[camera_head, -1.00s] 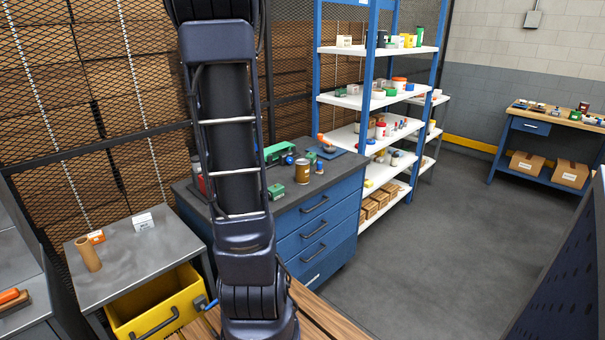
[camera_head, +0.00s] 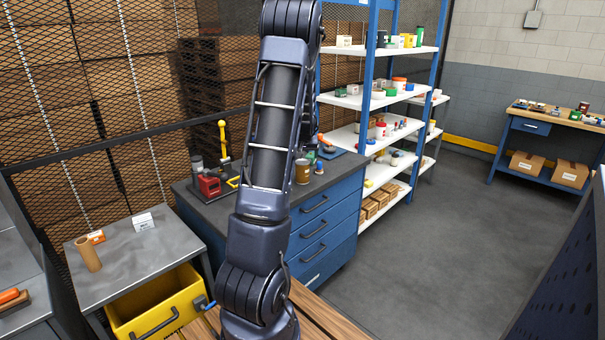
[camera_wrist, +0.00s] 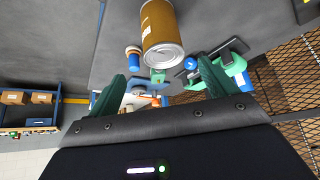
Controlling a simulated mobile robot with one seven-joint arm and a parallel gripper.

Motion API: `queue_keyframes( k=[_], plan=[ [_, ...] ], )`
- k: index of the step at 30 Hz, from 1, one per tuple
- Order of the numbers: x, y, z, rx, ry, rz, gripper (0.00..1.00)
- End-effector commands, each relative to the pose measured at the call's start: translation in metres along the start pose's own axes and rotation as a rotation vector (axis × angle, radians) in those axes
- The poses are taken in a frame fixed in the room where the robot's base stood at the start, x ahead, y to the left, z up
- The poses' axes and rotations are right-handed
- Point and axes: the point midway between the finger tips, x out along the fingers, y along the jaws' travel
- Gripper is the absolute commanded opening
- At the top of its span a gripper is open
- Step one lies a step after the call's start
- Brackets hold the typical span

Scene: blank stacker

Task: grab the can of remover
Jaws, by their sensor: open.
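A brown-amber can (camera_head: 302,171) with a metal rim, seemingly the can of remover, stands on the dark top of the blue drawer cabinet (camera_head: 325,222), just right of my arm in the head view. In the wrist view the can (camera_wrist: 161,28) shows large at the top centre, with its silver end towards my gripper; its label is unreadable. My gripper (camera_wrist: 162,88) shows two green fingers spread apart with nothing held between them. The can appears beyond the fingertips, not between them. The gripper is not visible in the head view.
A red box (camera_head: 209,185) and a yellow-headed tool (camera_head: 222,138) stand on the cabinet's left. White-shelved racking (camera_head: 375,135) rises behind. A yellow bin (camera_head: 160,300) is lower left.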

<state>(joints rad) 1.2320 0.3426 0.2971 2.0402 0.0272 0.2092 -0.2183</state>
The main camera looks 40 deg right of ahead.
Motion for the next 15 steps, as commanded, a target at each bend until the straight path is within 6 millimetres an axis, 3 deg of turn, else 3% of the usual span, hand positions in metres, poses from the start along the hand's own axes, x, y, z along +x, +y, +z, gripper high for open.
queue_keyframes(
  k=[6,15],
  plan=[
    [0.029,-0.001,0.001,-0.001,-0.002,-0.001,0.85],
    [0.043,-0.002,0.001,-0.001,-0.002,-0.001,0.85]
  ],
)
